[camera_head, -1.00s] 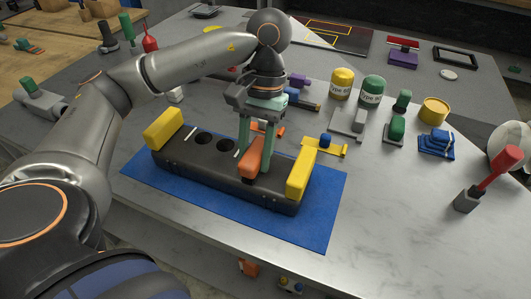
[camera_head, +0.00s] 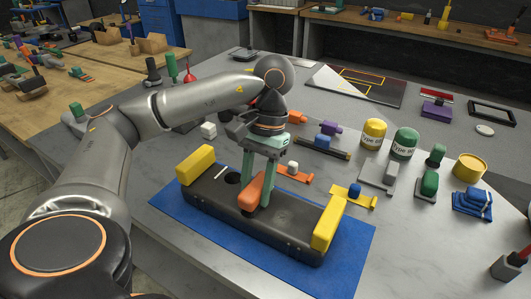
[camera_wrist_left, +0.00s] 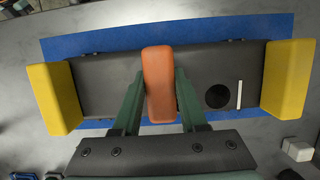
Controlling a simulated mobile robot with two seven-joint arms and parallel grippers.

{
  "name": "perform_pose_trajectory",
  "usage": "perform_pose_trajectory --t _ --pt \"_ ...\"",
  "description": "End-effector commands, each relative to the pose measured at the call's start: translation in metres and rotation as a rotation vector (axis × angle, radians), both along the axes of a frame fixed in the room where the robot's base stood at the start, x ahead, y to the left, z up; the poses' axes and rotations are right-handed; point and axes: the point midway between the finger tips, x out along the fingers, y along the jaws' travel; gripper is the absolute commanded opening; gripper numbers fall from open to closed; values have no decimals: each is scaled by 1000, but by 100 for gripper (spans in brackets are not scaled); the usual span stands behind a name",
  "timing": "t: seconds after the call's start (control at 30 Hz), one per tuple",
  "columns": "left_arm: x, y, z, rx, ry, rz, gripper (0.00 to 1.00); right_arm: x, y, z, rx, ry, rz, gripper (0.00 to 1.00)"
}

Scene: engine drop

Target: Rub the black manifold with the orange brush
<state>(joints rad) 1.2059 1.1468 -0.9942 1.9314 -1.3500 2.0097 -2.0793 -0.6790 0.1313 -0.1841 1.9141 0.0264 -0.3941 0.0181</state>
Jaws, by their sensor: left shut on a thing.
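The black manifold (camera_head: 290,222) is a long block with a yellow block at each end, lying on a blue mat (camera_head: 180,222). It fills much of the left wrist view (camera_wrist_left: 105,80). My left gripper (camera_head: 257,190) points down with its green fingers shut on the orange brush (camera_head: 249,194). The brush is over the manifold's top, near its middle, and looks to be touching it or just above. In the left wrist view the brush (camera_wrist_left: 158,82) lies across the manifold between the fingers. One dark round hole (camera_wrist_left: 217,96) and a white strip show beside it. My right gripper is not in view.
Behind the mat are a yellow part with a blue knob (camera_head: 354,190), a purple part (camera_head: 330,128) and yellow (camera_head: 373,135) and green (camera_head: 404,145) canisters. The grey table is clear at front right.

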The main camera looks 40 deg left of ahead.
Motion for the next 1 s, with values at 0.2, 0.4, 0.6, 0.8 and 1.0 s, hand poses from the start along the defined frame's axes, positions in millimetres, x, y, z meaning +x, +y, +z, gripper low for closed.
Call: perform_pose_trajectory --t 0.2,0.4,0.6,0.8,1.0 --pt "-4 13 -1 5 5 1 0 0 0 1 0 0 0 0" --pt "-3 12 2 2 5 0 0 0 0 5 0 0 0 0" --pt "0 -3 3 -1 2 -4 0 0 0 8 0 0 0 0" --pt "4 -17 3 0 1 -1 0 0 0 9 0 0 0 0" --pt "6 -23 2 0 1 -1 0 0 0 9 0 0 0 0"
